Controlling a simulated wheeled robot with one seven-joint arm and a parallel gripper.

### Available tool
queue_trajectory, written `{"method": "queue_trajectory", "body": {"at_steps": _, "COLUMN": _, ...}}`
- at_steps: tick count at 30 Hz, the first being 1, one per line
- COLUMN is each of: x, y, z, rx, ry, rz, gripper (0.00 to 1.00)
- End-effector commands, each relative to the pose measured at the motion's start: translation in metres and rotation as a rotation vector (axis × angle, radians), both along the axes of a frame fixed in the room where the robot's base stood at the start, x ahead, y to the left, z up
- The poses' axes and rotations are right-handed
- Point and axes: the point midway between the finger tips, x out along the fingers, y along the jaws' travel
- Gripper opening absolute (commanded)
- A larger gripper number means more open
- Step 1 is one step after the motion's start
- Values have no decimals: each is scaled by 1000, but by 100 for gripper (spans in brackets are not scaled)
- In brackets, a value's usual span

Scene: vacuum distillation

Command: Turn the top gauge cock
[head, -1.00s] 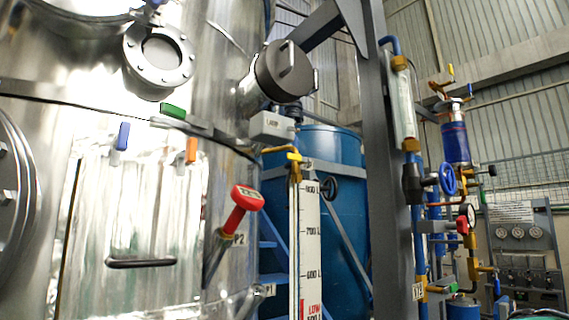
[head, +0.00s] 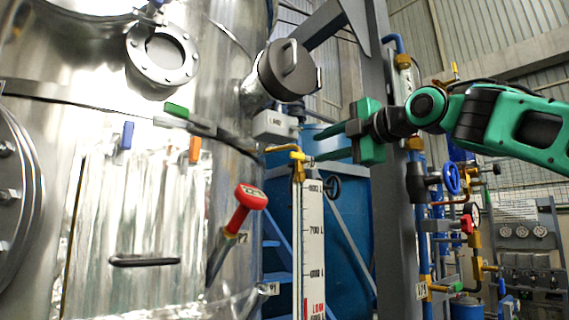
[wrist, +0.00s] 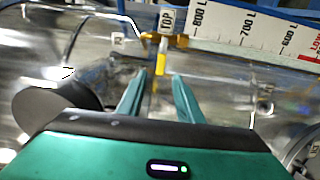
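The top gauge cock (head: 298,157) is a small brass fitting with a yellow lever, at the head of the white level gauge (head: 312,235). In the head view its lever points left. In the wrist view the yellow lever (wrist: 161,62) shows beside a "TOP" tag (wrist: 167,20), just ahead of and between my fingertips. My gripper (head: 316,146) is green and open. It reaches in from the right, with its fingertips close to the cock. I cannot tell whether a finger touches it. The wrist view also shows both fingers (wrist: 158,75) apart with nothing held between them.
A steel tank (head: 150,220) fills the left, with a round capped port (head: 285,70) above the cock and a red-handled device (head: 245,207) below left. A grey post (head: 395,240) stands right of the gauge, behind my gripper. A blue tank (head: 345,240) stands behind the gauge.

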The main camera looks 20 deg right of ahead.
Motion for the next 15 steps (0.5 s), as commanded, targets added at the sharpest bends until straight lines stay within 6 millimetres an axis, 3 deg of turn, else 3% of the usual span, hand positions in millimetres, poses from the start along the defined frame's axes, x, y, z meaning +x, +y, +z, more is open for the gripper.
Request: {"method": "queue_trajectory", "body": {"at_steps": 15, "x": 79, "y": 27, "z": -3, "rx": 0, "ry": 7, "rz": 2, "gripper": 33}}
